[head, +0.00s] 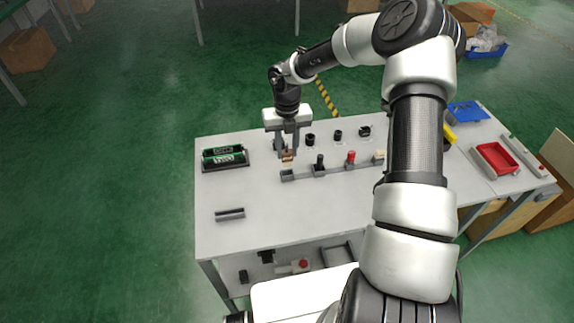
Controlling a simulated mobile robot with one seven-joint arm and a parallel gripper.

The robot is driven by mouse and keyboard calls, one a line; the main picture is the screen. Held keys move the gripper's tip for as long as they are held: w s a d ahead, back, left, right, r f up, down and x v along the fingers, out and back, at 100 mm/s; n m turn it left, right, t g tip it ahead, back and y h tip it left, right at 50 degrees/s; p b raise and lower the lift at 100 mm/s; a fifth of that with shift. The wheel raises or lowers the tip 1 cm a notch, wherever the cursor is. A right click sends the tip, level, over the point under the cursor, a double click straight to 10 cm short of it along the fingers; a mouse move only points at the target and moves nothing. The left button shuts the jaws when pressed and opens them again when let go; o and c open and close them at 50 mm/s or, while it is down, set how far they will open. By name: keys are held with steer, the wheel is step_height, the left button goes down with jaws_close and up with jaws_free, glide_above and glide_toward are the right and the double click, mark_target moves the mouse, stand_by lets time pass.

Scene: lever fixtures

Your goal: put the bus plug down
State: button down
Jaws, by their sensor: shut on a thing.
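My gripper (287,152) points down over the middle-left of the grey table, with its fingers shut on a small tan and brown piece, the bus plug (287,158). The plug sits just behind and above a small grey block-like holder (288,175) at the left end of a row of fixtures. I cannot tell whether the plug touches anything below it. The fingers hide part of the plug.
The row continues right with a black lever (319,163), a red-topped one (350,158) and a cream one (379,155). Black knobs (310,139) stand behind. A green-celled tray (225,157) and a grey channel (230,214) lie left. The front-middle tabletop (300,220) is clear.

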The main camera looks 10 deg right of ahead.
mark_target(287, 162)
steer(key=shift+f, duration=2.85)
steer(key=shift+f, duration=0.1)
steer(key=c, duration=1.4)
jaws_free()
step_height(287, 162, up, 12)
steer(key=shift+r, duration=0.1)
